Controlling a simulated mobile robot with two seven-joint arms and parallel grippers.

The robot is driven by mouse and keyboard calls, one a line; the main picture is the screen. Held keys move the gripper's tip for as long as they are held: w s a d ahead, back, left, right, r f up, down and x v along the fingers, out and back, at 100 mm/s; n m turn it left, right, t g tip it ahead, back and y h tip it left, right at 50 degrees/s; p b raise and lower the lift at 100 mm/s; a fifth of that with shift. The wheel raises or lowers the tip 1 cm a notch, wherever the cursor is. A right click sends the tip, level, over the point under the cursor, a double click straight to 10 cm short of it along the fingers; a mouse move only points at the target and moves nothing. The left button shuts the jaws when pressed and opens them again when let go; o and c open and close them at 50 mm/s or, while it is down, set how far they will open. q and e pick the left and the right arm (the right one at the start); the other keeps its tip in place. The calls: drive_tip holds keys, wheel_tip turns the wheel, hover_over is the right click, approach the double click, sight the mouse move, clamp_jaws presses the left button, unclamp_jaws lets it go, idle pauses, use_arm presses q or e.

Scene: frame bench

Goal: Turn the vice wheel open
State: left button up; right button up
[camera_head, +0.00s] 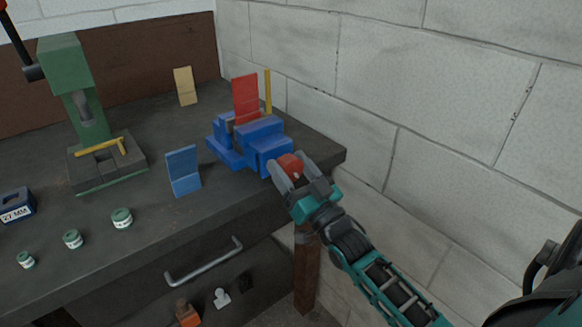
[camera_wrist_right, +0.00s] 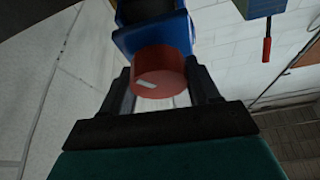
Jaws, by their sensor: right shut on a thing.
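The blue vice (camera_head: 262,138) stands at the right end of the dark bench, with a red plate (camera_head: 245,98) upright in its jaws. Its red wheel (camera_head: 291,163) is on the near right side. My right gripper (camera_head: 288,172) is shut on the wheel, with a finger on either side. In the right wrist view the red wheel (camera_wrist_right: 160,71) shows a small white mark and sits between the fingers, in front of the blue vice body (camera_wrist_right: 150,35). My left gripper is not in view.
A green drill press (camera_head: 85,115) stands at the left of the bench. A blue bracket (camera_head: 183,171), several small green-lidded jars (camera_head: 122,218) and a blue 27 MM block (camera_head: 17,206) are on the bench top. A brick wall (camera_head: 360,90) rises behind and to the right. A drawer handle (camera_head: 205,262) juts out in front.

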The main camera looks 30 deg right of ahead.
drive_tip(key=shift+n, duration=0.4)
drive_tip(key=n+y+p, duration=0.1)
drive_tip(key=n+y, duration=0.1)
drive_tip(key=n, duration=0.2)
drive_tip(key=shift+r+n+y, duration=0.1)
drive_tip(key=shift+n+y, duration=0.2)
drive_tip(key=shift+y, duration=0.1)
drive_tip(key=shift+a+n+g+y, duration=0.1)
drive_tip(key=shift+n+g+y, duration=0.45)
drive_tip(key=shift+n, duration=0.75)
drive_tip(key=shift+n+p, duration=0.3)
drive_tip(key=shift+r, duration=0.15)
drive_tip(key=o, duration=1)
drive_tip(key=shift+c, duration=0.2)
drive_tip(key=shift+f, duration=0.2)
